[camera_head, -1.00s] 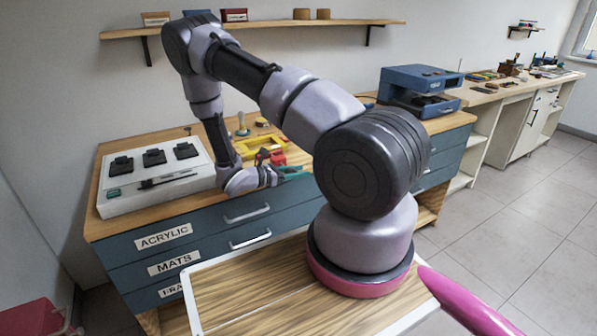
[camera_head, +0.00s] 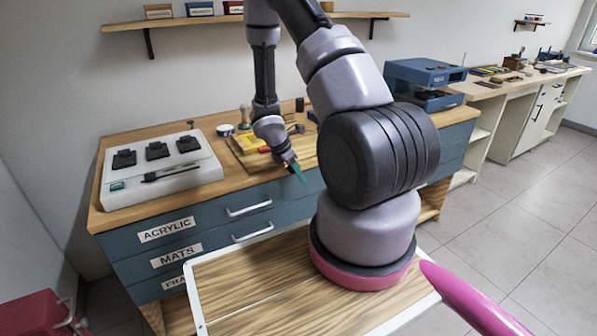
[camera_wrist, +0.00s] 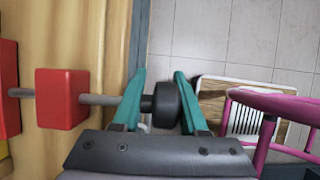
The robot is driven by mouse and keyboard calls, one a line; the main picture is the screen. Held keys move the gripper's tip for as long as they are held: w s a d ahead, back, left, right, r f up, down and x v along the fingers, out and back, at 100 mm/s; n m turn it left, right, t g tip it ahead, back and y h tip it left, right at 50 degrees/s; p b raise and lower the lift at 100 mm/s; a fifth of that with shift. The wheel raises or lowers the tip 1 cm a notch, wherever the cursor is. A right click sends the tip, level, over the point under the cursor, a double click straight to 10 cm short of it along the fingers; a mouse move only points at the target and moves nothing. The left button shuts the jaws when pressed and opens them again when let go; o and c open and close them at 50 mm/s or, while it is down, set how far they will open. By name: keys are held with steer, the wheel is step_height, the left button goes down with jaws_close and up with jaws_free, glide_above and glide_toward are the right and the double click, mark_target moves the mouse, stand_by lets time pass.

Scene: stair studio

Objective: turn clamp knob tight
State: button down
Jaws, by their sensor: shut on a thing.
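The clamp shows in the wrist view as red blocks (camera_wrist: 62,98) on a grey rod (camera_wrist: 98,100). The black clamp knob (camera_wrist: 166,104) is at the rod's right end. My gripper (camera_wrist: 160,98) has its teal fingers on both sides of the knob and is shut on it. In the head view my gripper (camera_head: 298,172) is at the front edge of the wooden bench, fingers pointing down and right. There my wrist hides most of the clamp, and the knob cannot be made out.
A white case with black pads (camera_head: 165,173) stands at the bench's left. A blue machine (camera_head: 424,80) stands on the right. A small stamp-like object (camera_head: 244,117) is behind my wrist. Labelled drawers (camera_head: 168,231) are below the bench edge. Floor lies beyond the knob in the wrist view.

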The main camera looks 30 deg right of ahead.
steer(key=shift+s+a+f+y, duration=0.15)
steer(key=shift+s+a+y, duration=0.05)
steer(key=shift+y, duration=0.85)
steer(key=shift+s+a+f+y, duration=0.1)
steer(key=shift+s+a+y, duration=0.1)
steer(key=shift+y, duration=0.8)
steer(key=shift+s+a+f+y, duration=0.15)
steer(key=shift+a+y, duration=0.05)
steer(key=shift+y, duration=0.85)
steer(key=c, duration=0.6)
jaws_free()
steer(key=shift+c, duration=0.2)
steer(key=shift+w+a+r, duration=0.1)
steer(key=shift+w+r, duration=0.05)
steer(key=shift+w, duration=0.1)
steer(key=shift+r, duration=0.25)
steer(key=r, duration=0.6)
steer(key=d+r, duration=0.1)
steer(key=r, duration=0.3)
steer(key=shift+r, duration=0.1)
